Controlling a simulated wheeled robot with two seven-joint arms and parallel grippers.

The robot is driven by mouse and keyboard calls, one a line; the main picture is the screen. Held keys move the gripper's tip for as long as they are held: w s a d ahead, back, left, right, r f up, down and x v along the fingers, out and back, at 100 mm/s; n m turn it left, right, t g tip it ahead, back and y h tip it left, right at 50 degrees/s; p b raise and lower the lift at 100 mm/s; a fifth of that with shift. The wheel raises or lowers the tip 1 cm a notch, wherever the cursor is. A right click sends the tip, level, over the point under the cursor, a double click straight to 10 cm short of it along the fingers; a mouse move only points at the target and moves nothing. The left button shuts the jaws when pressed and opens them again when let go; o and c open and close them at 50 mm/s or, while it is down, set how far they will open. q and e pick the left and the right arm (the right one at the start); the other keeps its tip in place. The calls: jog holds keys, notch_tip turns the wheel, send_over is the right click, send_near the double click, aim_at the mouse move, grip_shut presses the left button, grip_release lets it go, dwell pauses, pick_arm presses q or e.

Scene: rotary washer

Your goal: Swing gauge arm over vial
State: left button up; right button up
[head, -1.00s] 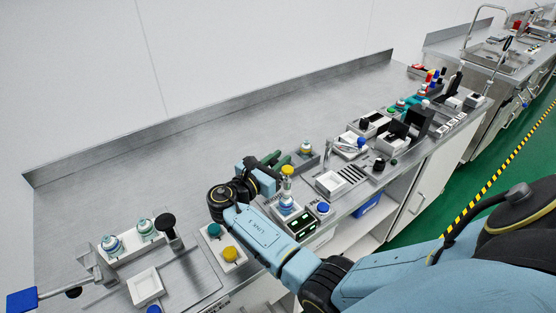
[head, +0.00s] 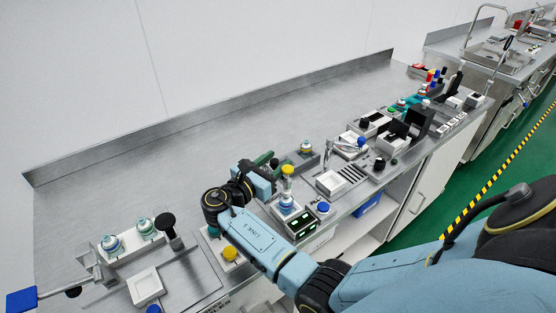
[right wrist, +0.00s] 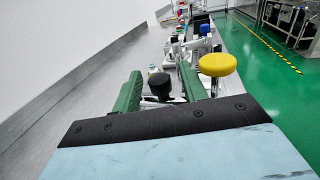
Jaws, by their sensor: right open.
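My right gripper (head: 268,161) is open; its green fingers also show in the right wrist view (right wrist: 160,72). A black knob (right wrist: 159,83) appears in the gap between them there, with space on both sides. A yellow-topped post (right wrist: 217,65) stands just right of the right finger; its yellow top also shows in the head view (head: 288,169). Below that top, a blue-and-white vial (head: 287,203) sits upright on a unit with green displays (head: 302,225). I cannot tell for sure which part is the gauge arm; my wrist hides part of this station. My left gripper is out of view.
A blue button (head: 323,207) is right of the vial. A yellow button (head: 230,253) lies close beside my forearm. Another capped vial (head: 306,147) stands behind. A white tray (head: 335,183) is to the right. The back of the bench (head: 190,150) is clear.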

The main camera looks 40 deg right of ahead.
aim_at(272, 166)
jog(key=v, duration=0.6)
dwell(0.3)
jog(key=shift+s, duration=0.15)
